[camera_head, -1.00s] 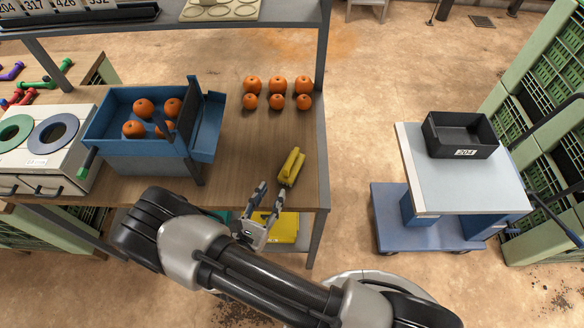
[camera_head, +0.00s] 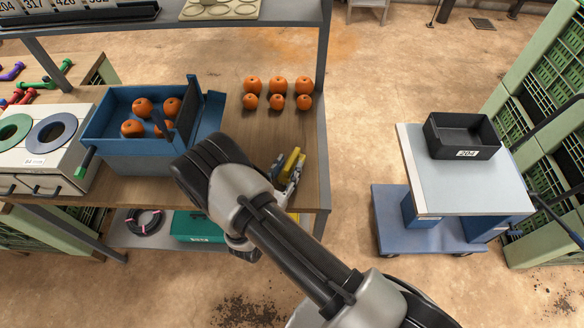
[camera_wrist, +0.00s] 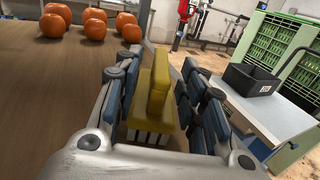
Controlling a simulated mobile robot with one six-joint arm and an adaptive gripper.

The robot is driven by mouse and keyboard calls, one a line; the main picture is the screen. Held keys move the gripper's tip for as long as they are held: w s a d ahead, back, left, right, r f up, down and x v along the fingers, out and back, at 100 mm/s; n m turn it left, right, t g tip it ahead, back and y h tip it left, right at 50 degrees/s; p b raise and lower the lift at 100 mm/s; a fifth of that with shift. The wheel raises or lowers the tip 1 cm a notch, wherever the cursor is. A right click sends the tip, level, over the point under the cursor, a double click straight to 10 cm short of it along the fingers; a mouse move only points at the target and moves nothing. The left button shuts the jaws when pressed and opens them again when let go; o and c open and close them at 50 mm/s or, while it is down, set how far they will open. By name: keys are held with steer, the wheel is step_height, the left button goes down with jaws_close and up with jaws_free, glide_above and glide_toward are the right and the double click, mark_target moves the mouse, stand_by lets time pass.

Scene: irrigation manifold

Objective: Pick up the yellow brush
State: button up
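The yellow brush (camera_head: 293,162) lies near the right edge of the wooden table, partly hidden behind my gripper in the head view. In the wrist view the brush (camera_wrist: 156,95) shows its yellow handle and block, with pale bristles below. My gripper (camera_head: 289,176) is at the brush. In the wrist view its fingers (camera_wrist: 158,100) stand open on either side of the brush. A gap shows between the brush and the fingers on the right; contact on the left is unclear.
Several orange fruits (camera_head: 277,92) stand in rows farther back on the table (camera_head: 240,125). A blue bin (camera_head: 120,140) holding more of them is at the left. A cart (camera_head: 450,185) with a black tray (camera_head: 462,136) stands to the right, across open floor.

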steer(key=shift+c, duration=0.2)
jaws_close()
stand_by(0.5)
step_height(320, 180, up, 20)
steer(key=p, duration=0.4)
steer(key=shift+p, duration=0.3)
